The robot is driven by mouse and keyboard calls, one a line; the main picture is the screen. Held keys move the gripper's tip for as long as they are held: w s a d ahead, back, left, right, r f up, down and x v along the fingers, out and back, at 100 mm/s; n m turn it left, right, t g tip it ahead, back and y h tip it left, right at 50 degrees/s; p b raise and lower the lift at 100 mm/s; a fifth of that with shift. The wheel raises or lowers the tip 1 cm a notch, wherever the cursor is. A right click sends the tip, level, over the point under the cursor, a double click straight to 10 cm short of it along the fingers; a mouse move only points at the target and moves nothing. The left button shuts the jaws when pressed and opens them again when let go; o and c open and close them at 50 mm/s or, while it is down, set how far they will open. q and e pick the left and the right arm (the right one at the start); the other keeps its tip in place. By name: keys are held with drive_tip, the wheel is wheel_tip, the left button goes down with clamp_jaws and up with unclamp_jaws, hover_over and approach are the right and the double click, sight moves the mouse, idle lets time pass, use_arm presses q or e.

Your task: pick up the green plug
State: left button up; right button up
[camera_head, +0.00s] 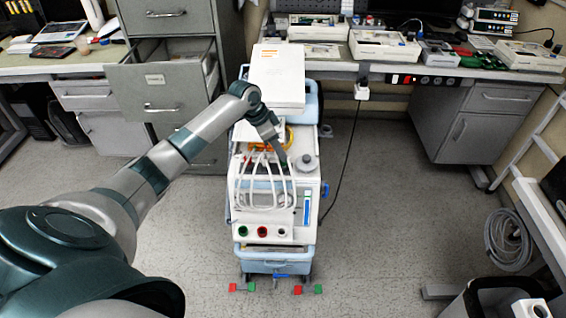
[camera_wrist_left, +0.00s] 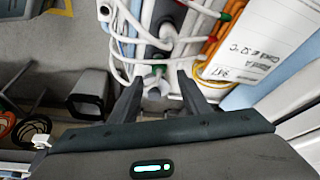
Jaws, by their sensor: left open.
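A white medical cart (camera_head: 262,215) stands in the middle with white looped hoses on its front. A green round piece (camera_head: 242,231) sits low on its front panel, beside a red one; I cannot tell if it is the green plug. In the left wrist view, a small green band shows on a grey plug-like end (camera_wrist_left: 158,70) among white hoses, and another green piece (camera_wrist_left: 225,17) lies further up. My left gripper (camera_wrist_left: 159,82) is open, its fingertips on either side of that grey end, with no visible grip. In the head view the gripper (camera_head: 281,154) is over the cart's top, partly hidden.
Orange cables and a white label (camera_wrist_left: 250,45) lie close to the right finger in the wrist view. A grey round knob (camera_head: 306,163) is right of the gripper. An open drawer (camera_head: 165,80) juts out at left.

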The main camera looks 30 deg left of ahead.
drive_tip(key=shift+w, duration=0.15)
use_arm(q)
drive_tip(key=shift+f, duration=0.2)
drive_tip(key=shift+d+f+p, duration=0.15)
drive_tip(key=shift+f+p, duration=0.15)
drive_tip(key=shift+p, duration=0.05)
drive_tip(key=p+x, duration=0.1)
drive_tip(key=x, duration=0.2)
drive_tip(key=shift+f, duration=0.4)
drive_tip(key=shift+w+f, duration=0.1)
drive_tip(key=shift+f, duration=0.1)
use_arm(e)
drive_tip(key=shift+s+d+r, duration=0.15)
drive_tip(key=shift+s+r, duration=0.6)
drive_tip(key=shift+r, duration=0.05)
use_arm(q)
clamp_jaws()
